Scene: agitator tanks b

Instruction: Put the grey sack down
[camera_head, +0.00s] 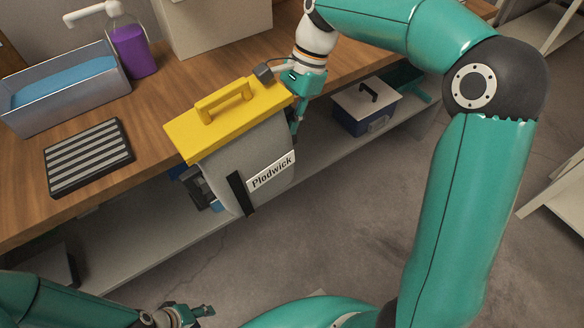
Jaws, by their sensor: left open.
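No plain grey sack shows. Instead there is a grey box (225,165) with a yellow lid and handle (222,102), a black strap and a "Plodwick" label. It hangs tilted at the workbench's front edge, its lower part beyond the edge. My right gripper (285,96) is at the right end of the lid, with one finger by the lid and another down beside the box. It appears shut on the box, though its contact is partly hidden. My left gripper (203,311) is low at the bottom left, open, empty and apart from the box.
The wooden workbench (165,95) holds a grey bin with a blue inside (65,88), a striped black pad (88,158), a purple pump bottle (133,50) and a beige carton (212,22). A white-and-blue toolbox (364,106) stands on the lower shelf (130,250). Bench space is clear right of the pad.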

